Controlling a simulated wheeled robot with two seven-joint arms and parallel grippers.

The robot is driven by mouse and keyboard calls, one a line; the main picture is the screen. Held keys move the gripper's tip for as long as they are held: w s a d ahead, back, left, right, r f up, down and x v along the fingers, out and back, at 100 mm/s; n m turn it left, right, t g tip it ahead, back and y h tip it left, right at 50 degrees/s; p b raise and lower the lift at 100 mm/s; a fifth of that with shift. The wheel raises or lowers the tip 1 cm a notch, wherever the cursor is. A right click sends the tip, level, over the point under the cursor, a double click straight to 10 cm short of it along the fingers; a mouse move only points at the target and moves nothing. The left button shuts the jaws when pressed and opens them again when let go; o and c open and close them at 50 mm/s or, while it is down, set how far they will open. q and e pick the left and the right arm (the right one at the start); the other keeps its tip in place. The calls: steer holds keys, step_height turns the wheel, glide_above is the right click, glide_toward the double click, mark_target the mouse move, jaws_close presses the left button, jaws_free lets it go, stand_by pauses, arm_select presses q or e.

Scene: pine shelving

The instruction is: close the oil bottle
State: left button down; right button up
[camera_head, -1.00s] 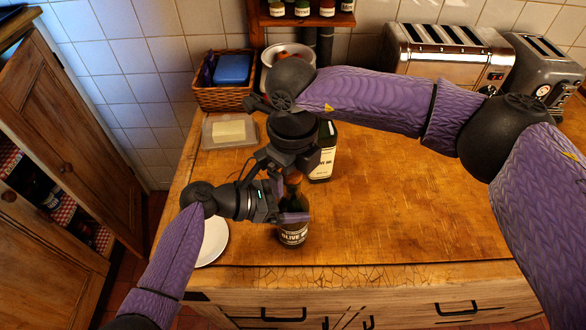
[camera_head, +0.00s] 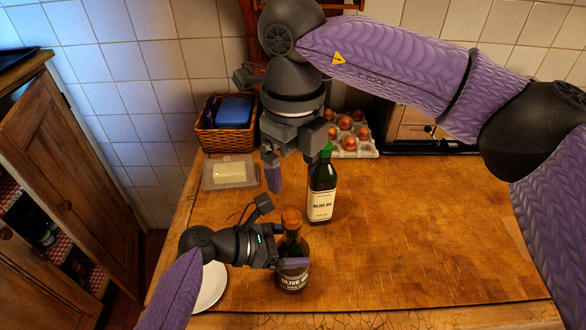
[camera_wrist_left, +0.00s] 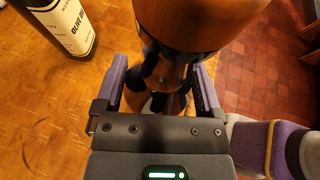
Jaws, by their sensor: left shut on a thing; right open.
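A dark olive oil bottle (camera_head: 294,277) stands upright near the counter's front edge, with a brown stopper (camera_head: 291,216) on its neck. My left gripper (camera_head: 290,252) is shut around its upper body from the left. In the left wrist view the wide brown stopper (camera_wrist_left: 190,18) shows above the dark neck, between the two purple fingers. Whether the stopper is fully seated cannot be told. My right gripper (camera_head: 293,168) is open and empty, above and behind the bottle, clear of the stopper. Part of its far finger is hidden.
A second olive oil bottle (camera_head: 320,206) with a green cap stands just behind, close to my right gripper; it also shows in the left wrist view (camera_wrist_left: 68,22). A butter dish (camera_head: 230,172), wicker basket (camera_head: 228,140), egg tray (camera_head: 352,142) and plate (camera_head: 212,287) surround it. The right counter is clear.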

arm_select(q)
steer(key=shift+f, duration=0.1)
jaws_free()
steer(key=shift+s+a+r, duration=0.1)
steer(key=shift+a+r, duration=0.15)
steer(key=shift+a, duration=0.15)
steer(key=p+v, duration=0.1)
steer(key=v, duration=0.8)
steer(key=shift+p, duration=0.4)
steer(key=shift+a+f, duration=0.1)
